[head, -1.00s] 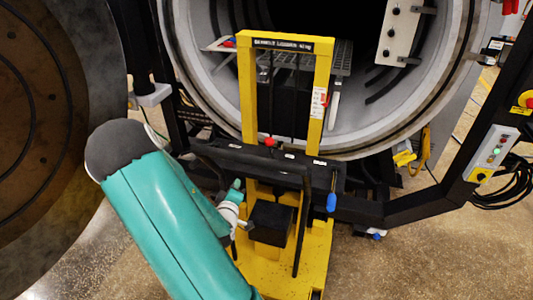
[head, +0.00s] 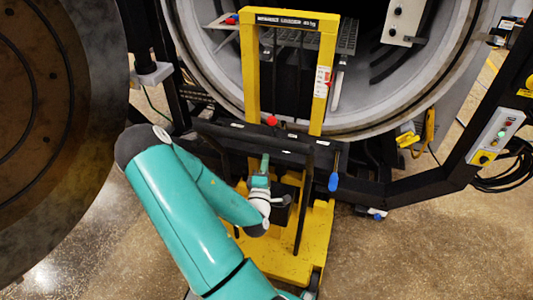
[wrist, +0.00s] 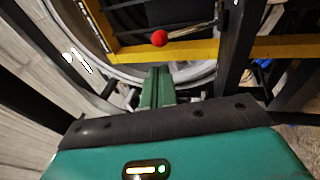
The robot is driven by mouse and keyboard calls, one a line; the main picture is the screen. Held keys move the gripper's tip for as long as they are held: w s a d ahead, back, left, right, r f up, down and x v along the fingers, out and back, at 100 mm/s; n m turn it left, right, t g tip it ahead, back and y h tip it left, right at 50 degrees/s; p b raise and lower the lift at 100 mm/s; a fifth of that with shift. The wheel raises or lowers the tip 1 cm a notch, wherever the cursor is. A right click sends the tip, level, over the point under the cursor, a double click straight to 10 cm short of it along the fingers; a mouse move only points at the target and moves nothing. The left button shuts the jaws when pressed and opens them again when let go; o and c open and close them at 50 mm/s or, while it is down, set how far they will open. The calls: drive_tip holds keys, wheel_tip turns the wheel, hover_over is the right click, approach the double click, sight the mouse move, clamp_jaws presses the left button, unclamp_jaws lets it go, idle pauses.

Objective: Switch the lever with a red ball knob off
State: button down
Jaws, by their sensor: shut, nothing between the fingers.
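The red ball knob (head: 271,121) of the lever sits at the top edge of the black crossbar on the yellow lifter (head: 250,80). The lever's stem is hard to make out. In the wrist view the red ball (wrist: 159,38) is just beyond and above my fingertips, with a gap between in the picture. My gripper (head: 264,158) is below the knob in the head view, in front of the lifter. Its green fingers (wrist: 158,75) are together and empty. I see no contact with the knob, and its distance is hard to judge.
A black upright handle bar (head: 304,200) stands right of my gripper. A blue-handled tool (head: 334,182) hangs at the crossbar's right end. The round furnace opening (head: 440,100) is behind the lifter, and a large round door (head: 60,120) is at left. Open floor (head: 400,250) lies at right.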

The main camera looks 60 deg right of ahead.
sight(273, 121)
drive_tip(key=x, duration=1.2)
drive_tip(key=shift+d, duration=0.2)
drive_tip(key=d+r, duration=0.1)
drive_tip(key=d, duration=0.1)
drive_tip(key=d+r, duration=0.1)
drive_tip(key=shift+w+d+r, duration=0.25)
drive_tip(key=shift+w+r, duration=0.05)
drive_tip(key=shift+a, duration=0.15)
